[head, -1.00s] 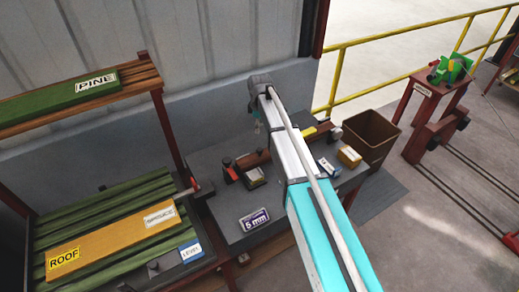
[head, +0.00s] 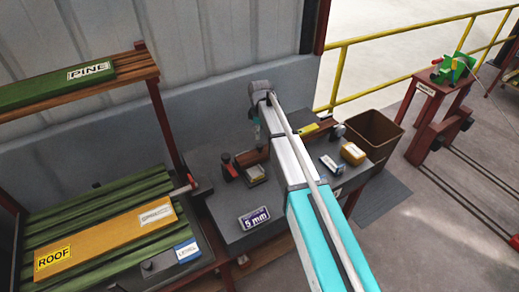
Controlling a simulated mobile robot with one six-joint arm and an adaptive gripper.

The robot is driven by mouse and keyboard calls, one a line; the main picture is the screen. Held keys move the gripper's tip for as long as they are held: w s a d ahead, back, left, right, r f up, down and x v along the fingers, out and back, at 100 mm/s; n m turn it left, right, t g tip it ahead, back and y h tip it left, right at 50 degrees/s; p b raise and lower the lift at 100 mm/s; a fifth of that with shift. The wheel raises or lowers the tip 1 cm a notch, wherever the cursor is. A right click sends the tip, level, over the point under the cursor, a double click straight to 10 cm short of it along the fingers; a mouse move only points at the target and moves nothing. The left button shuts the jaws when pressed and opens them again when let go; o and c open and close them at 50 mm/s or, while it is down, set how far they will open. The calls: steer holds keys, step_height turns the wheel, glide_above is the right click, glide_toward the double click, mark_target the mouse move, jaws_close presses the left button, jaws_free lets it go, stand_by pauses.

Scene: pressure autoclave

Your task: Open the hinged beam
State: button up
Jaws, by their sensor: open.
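A brown wooden beam (head: 250,157) lies low across the dark grey bench top (head: 222,205). My arm covers its middle. A brown length with a yellow label (head: 308,129) shows right of my arm and looks like the same beam; I cannot be sure. A red-and-black fitting (head: 229,168) stands at the left end and a grey round knob (head: 338,131) at the right. The beam looks lowered. My gripper (head: 257,134) hangs from the arm's far end, small and partly hidden, open and seemingly empty, above and behind the beam. I cannot tell its exact gap to the beam.
A "5 mm" block (head: 255,218), a small white-labelled box (head: 331,165) and an orange-brown block (head: 353,153) sit on the bench. A brown bin (head: 373,138) stands to the right. A slatted rack with a ROOF board (head: 105,238) is at left, below a PINE shelf (head: 128,79).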

mark_target(259, 145)
steer(key=shift+f+b, duration=3.6)
steer(key=shift+f, duration=0.3)
jaws_close()
steer(key=shift+a, duration=0.15)
